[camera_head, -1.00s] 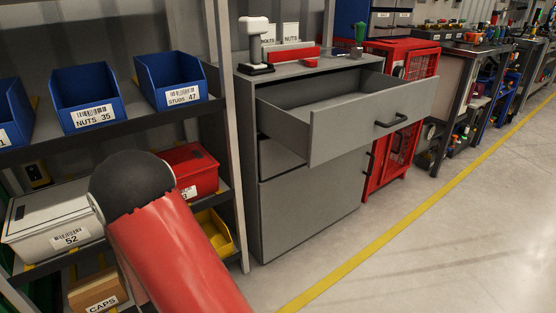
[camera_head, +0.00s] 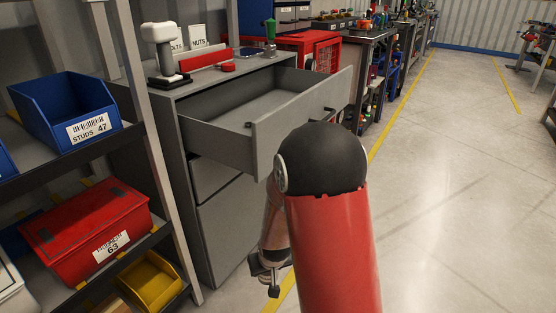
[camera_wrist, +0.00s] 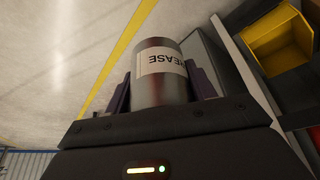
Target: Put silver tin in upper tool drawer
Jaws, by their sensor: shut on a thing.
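In the head view my red and black arm hides most of the gripper and the tin, low in front of the grey cabinet. The upper tool drawer (camera_head: 302,118) is pulled out, and its bare floor shows. My arm covers part of its front's lower right. My gripper is outside the drawer and lower than it.
The cabinet top (camera_head: 215,72) holds a white-headed tool (camera_head: 160,45), a red block (camera_head: 205,60) and a green-topped item (camera_head: 270,38). A shelf rack at left holds a blue bin (camera_head: 65,110), a red box (camera_head: 85,230) and a yellow bin (camera_head: 150,282). Open floor (camera_head: 455,190) lies right.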

